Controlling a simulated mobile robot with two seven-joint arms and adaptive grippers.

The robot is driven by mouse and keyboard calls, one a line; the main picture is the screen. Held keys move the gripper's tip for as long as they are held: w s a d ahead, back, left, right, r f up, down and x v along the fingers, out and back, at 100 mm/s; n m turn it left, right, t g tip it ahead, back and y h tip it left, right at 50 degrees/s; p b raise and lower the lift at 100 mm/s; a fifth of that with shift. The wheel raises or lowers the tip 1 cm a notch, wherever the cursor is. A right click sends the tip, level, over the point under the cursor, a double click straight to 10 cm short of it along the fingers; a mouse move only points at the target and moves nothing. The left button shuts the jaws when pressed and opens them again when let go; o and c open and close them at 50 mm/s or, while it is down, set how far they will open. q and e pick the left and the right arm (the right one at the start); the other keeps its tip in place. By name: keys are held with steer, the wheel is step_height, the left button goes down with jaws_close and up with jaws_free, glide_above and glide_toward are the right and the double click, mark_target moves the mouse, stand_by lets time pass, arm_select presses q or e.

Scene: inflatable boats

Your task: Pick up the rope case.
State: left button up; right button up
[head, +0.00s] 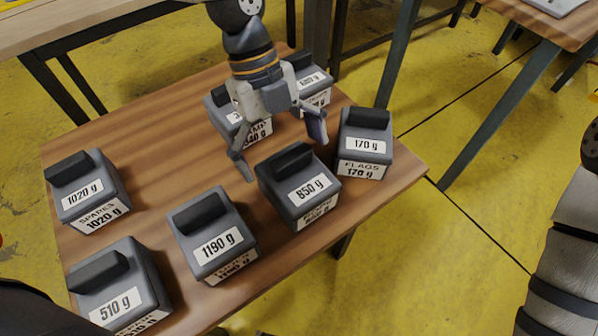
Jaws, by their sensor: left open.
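Several grey cases with black handles and white weight labels stand on a wooden table. None shows a readable word "rope". The 850 g case (301,198) stands right of the middle; its lower name is not readable. My left gripper (281,150) is open and empty, pointing down. Its fingers are spread just behind and over the far side of the 850 g case in the picture; I cannot tell whether they touch anything. Behind it are a case ending in 40 g (257,133), partly hidden, and another case (318,97). My right gripper is not in view.
Near the left gripper stands the 170 g flags case (364,145). The 1190 g case (214,243), 510 g case (118,290) and 1020 g spares case (88,190) stand to the left. Bare wood (150,150) lies at the middle left. Other tables stand behind.

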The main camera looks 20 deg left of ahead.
mark_target(296, 183)
arm_select(q)
steer(key=x, duration=0.6)
steer(key=shift+w+d+f, duration=0.25)
steer(key=shift+d+f, duration=0.05)
steer(key=shift+c, duration=0.6)
steer(key=c, duration=1.8)
